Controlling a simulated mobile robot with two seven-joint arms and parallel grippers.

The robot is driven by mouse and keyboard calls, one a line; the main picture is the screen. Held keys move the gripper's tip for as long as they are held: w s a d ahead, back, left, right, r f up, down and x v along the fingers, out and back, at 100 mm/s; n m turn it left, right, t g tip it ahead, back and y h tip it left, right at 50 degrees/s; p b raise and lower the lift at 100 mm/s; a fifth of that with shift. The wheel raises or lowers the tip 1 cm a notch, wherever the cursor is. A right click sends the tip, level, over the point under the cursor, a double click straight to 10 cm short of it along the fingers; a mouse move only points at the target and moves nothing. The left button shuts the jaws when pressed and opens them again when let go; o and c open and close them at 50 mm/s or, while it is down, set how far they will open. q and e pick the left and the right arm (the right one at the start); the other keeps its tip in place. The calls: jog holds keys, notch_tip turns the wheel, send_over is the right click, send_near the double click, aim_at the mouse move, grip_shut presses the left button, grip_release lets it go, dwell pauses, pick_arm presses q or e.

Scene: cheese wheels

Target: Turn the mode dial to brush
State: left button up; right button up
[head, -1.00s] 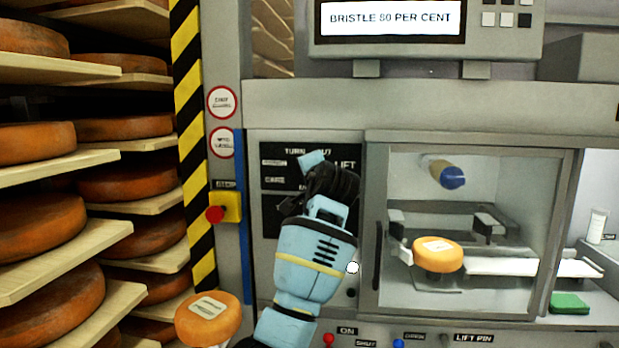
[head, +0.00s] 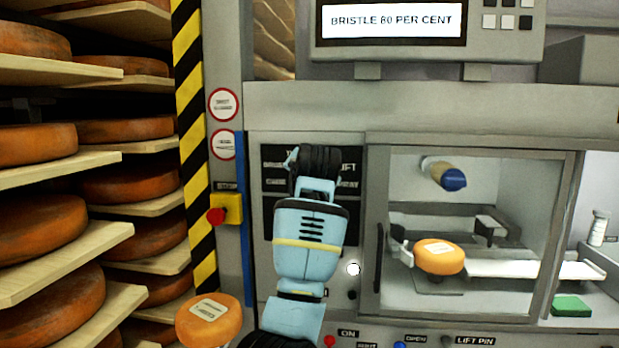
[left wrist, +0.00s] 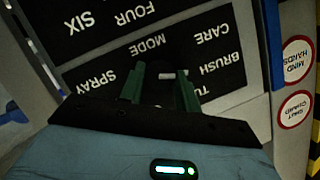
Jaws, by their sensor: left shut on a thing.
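The mode dial (left wrist: 165,92) is a dark knob on a black label panel in the left wrist view, where the panel shows upside down. The MODE label (left wrist: 148,46) is above it, the BRUSH label (left wrist: 221,63) to the right and the SPRAY label (left wrist: 97,82) to the left. A short pale mark shows at the dial. My left gripper (left wrist: 160,88) has its green fingers on both sides of the dial and is shut on it. In the head view, my left gripper (head: 316,165) hides the dial. Which label the dial points to is unclear. My right gripper is out of view.
A screen (head: 391,20) reads BRISTLE 80 PER CENT. A red stop button (head: 216,216) is left of the panel. A glazed chamber (head: 470,295) with a cheese wheel (head: 438,257) is to the right. Another cheese wheel (head: 208,322) is at lower left, beside the cheese shelves (head: 75,255).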

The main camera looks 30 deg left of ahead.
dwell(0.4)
pick_arm(q)
jog(key=o, duration=1)
jog(key=shift+c, duration=0.2)
jog(key=v, duration=0.7)
jog(key=shift+s+d, duration=0.25)
jog(key=shift+s, duration=0.05)
jog(key=shift+r, duration=0.1)
